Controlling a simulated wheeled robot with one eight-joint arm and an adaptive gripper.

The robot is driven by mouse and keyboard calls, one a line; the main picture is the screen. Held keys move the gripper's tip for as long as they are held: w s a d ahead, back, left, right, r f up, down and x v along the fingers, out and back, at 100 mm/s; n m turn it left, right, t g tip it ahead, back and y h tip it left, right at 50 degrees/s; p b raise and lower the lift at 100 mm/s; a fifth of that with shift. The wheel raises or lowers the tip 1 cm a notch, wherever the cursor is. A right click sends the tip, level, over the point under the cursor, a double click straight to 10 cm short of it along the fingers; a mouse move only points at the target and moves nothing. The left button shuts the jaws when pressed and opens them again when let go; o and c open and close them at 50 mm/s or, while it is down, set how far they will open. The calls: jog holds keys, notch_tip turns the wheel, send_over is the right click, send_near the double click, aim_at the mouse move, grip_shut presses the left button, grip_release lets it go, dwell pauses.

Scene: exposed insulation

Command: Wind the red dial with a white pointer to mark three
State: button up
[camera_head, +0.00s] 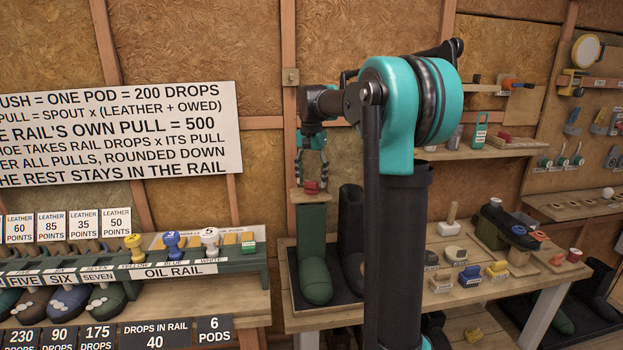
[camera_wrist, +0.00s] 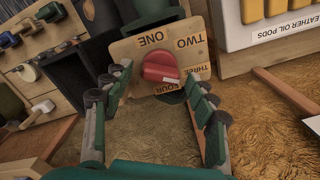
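The red dial (camera_wrist: 160,66) sits on a wooden plate (camera_wrist: 126,50) lettered ONE, TWO, THREE and FOUR. Its short white pointer (camera_wrist: 171,80) shows at the dial's lower right edge, near THREE and FOUR; I cannot tell exactly which mark it points to. The dial (camera_head: 312,187) also shows in the head view, above a tall green boot (camera_head: 313,240). My gripper (camera_wrist: 156,84) is open, its fingers spread to either side of the dial with visible gaps. In the head view my gripper (camera_head: 313,172) points down just above the dial.
A dark boot (camera_head: 351,225) stands right of the green one. The oil rail (camera_head: 180,269) with coloured knobs is to the left. Several small blocks lie on the bench at right. A white box (camera_wrist: 240,33) labelled leather oil pods is beside the plate.

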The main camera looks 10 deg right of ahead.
aim_at(312, 182)
notch_tip(312, 182, up, 12)
dwell(0.8)
